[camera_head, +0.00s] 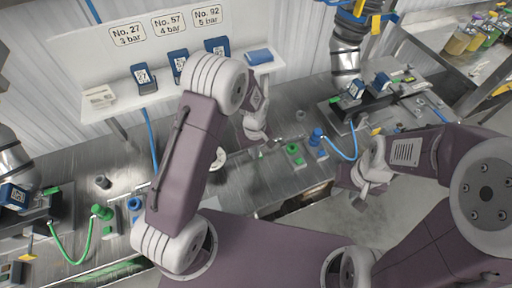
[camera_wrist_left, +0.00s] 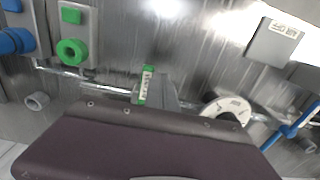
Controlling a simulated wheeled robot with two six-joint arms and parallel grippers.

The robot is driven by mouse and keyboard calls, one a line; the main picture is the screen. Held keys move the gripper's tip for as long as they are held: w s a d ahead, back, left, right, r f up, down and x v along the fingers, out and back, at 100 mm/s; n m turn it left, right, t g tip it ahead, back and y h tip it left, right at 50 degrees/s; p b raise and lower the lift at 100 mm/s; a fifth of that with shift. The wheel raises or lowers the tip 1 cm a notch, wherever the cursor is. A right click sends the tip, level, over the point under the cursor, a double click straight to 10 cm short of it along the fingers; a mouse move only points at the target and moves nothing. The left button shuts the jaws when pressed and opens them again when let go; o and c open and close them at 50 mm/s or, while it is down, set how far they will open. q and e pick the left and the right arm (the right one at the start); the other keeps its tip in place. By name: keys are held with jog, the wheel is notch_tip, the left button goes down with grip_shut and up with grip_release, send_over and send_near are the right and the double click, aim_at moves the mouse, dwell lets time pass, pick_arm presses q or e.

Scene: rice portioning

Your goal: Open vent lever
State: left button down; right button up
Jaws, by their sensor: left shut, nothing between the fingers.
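A small green-edged lever with a pale label (camera_wrist_left: 147,85) stands on the thin pipe in the left wrist view; I take it to be the vent lever, though its lettering is too small to read. In the head view a bit of green (camera_head: 262,153) shows just below my left gripper (camera_head: 257,138). My left gripper is shut and empty, pointing down close to the lever; I cannot tell whether it touches. A round white gauge (camera_wrist_left: 228,110) sits on the pipe to the lever's right, also seen in the head view (camera_head: 219,157). My right gripper (camera_head: 360,199) hangs at the right, away from the lever.
A green round fitting (camera_wrist_left: 72,52) and a blue one (camera_wrist_left: 14,41) lie left of the lever in the left wrist view. Green (camera_head: 102,212) and blue (camera_head: 317,136) hose couplings stand on the metal bench. A white shelf (camera_head: 205,72) holds blue tagged blocks behind.

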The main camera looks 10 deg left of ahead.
pick_arm(q)
jog(key=shift+w+d, duration=0.2)
jog(key=shift+d, duration=0.1)
jog(key=shift+w+d, duration=0.6)
jog(key=shift+d, duration=0.15)
jog(key=shift+w+d, duration=0.1)
jog(key=shift+d, duration=0.05)
jog(key=shift+w+d, duration=0.7)
jog(key=shift+w, duration=0.3)
jog(key=shift+w+d, duration=0.15)
jog(key=shift+w, duration=0.35)
jog(key=shift+w+d, duration=0.15)
jog(key=shift+w, duration=0.35)
